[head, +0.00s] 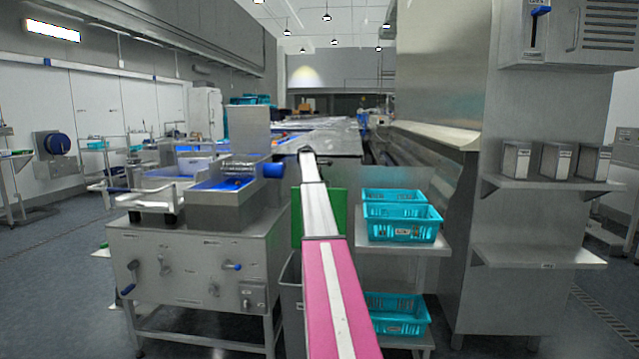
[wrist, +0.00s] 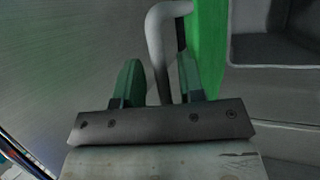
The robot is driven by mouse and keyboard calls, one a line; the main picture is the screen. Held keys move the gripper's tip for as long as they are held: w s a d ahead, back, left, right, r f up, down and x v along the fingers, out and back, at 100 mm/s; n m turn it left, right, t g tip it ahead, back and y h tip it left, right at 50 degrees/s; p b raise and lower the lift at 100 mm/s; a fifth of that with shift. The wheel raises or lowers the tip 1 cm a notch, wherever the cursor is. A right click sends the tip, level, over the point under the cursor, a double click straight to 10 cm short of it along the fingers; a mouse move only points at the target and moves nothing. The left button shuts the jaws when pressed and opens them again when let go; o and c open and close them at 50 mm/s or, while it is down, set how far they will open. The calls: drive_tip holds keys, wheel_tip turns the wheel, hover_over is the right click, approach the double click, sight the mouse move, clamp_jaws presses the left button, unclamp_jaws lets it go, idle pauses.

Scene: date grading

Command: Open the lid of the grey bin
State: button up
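A grey bin (head: 291,281) stands on the floor ahead, mostly hidden behind my arm in the head view. A green panel (head: 340,212), seemingly its lid, stands upright above it, partly behind my arm. In the wrist view the green panel (wrist: 208,45) shows nearly edge-on, and a bent grey bar handle (wrist: 159,45) is beside it. My gripper (wrist: 161,75) has its two green fingers on either side of the handle. Narrow gaps show between the fingers and the bar, so it looks open around it. The fingers cannot be made out in the head view.
A steel machine table (head: 195,265) stands close on the left. On the right, a rack holds turquoise crates (head: 402,222), with another crate (head: 398,313) lower down. A steel cabinet with shelves (head: 545,185) stands further right. Open floor lies at far left.

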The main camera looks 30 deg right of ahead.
drive_tip(key=v, duration=1)
drive_tip(key=shift+a+r, duration=0.2)
drive_tip(key=shift+r, duration=0.15)
